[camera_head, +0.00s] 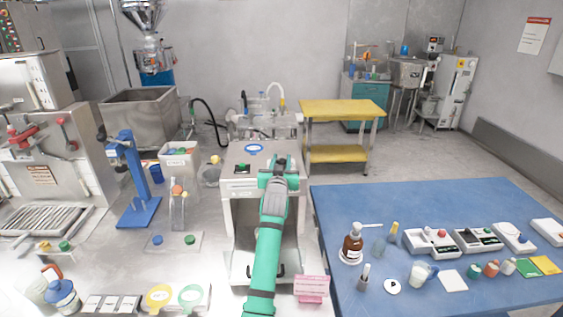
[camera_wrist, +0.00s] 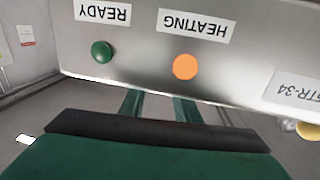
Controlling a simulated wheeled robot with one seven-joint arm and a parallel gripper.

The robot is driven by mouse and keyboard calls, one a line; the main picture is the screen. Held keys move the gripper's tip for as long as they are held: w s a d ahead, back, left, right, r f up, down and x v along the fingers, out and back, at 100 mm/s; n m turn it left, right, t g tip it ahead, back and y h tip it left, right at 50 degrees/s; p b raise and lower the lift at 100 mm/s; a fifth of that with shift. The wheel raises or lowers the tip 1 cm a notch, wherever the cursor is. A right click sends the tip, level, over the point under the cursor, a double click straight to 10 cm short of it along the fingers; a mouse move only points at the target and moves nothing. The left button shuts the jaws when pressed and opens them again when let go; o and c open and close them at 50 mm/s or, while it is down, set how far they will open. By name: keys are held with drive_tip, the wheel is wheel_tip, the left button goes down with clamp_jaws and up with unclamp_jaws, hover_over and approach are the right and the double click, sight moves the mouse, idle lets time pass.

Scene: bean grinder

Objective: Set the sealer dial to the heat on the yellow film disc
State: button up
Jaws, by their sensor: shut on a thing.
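The sealer (camera_head: 240,190) is a pale box with a small green button or lamp (camera_head: 242,168) at the centre of the head view. My gripper (camera_head: 278,172) is at its right front. In the wrist view the fingers pass behind the edge of a metal panel (camera_wrist: 130,65), and their tips are hidden. The dial does not show; the gripper is shut, apparently on it. The panel's upside-down labels read READY, by a green lamp (camera_wrist: 101,51), and HEATING, by an orange lamp (camera_wrist: 185,67). The yellow film disc (camera_head: 159,297) lies at the front left; its marking is too small to read.
A green disc (camera_head: 190,297) lies beside the yellow one. A pink card (camera_head: 311,287) stands in front of the sealer. A blue table (camera_head: 440,210) with bottles and small devices is at the right. A blue stand (camera_head: 135,180) is at the left.

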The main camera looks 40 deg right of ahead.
drive_tip(key=shift+m+g+h, duration=2.1)
drive_tip(key=shift+g+h, duration=0.1)
drive_tip(key=shift+g, duration=0.4)
drive_tip(key=shift+m+g+h, duration=0.3)
drive_tip(key=shift+m+g, duration=0.2)
drive_tip(key=shift+g, duration=0.2)
drive_tip(key=o, duration=1)
drive_tip(key=shift+o, duration=0.2)
drive_tip(key=v, duration=1.1)
